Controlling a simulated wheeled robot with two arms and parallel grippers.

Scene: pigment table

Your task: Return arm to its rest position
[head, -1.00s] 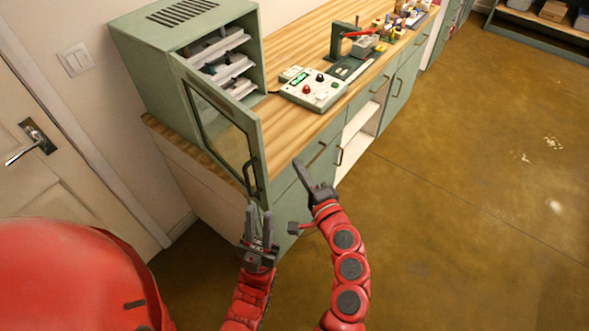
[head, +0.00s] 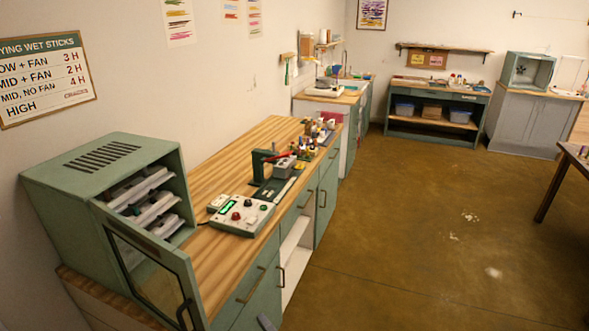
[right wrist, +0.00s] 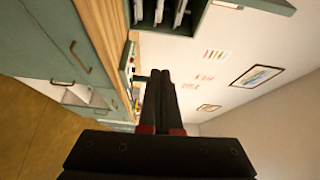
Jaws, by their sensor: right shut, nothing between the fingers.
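My right gripper (right wrist: 160,100) shows in the right wrist view with its two dark fingers together and nothing between them. My left gripper is out of view. The green drying cabinet (head: 90,170) stands at the near left end of the counter, its glass door (head: 150,275) swung open. White trays (head: 140,190) with grey items sit on its shelves; the cabinet's inside also shows at the top of the right wrist view.
The wooden counter (head: 215,170) holds a control box (head: 240,215), a red-handled press (head: 270,170) and small bottles. A shelf bench (head: 435,115) and grey cupboard (head: 530,120) stand at the back. A dark table (head: 575,165) stands at right. The brown floor between is clear.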

